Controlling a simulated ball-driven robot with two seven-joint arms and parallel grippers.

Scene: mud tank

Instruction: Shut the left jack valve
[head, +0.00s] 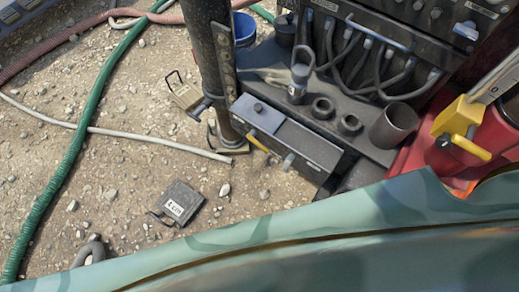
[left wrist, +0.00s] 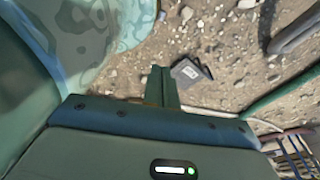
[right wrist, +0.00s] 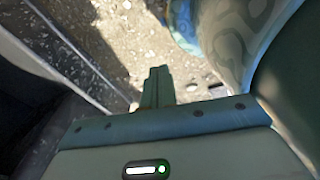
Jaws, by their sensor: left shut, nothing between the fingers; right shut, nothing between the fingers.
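A low dark box (head: 300,146) with a grey lid stands beside the black jack leg (head: 214,75) in the head view. A short yellow lever (head: 257,143) and a pale grey stub (head: 288,161) stick out of its front. Which one is the left jack valve I cannot tell for sure. My left gripper (left wrist: 160,85) shows only in the left wrist view, shut and empty above the gravel. My right gripper (right wrist: 158,85) shows only in the right wrist view, shut and empty, also over gravel. Neither touches the box.
A yellow fitting with a handle (head: 459,118) sits on red metal at the right. A green hose (head: 75,140) and grey pipe (head: 120,133) lie on the gravel. Open gravel lies between.

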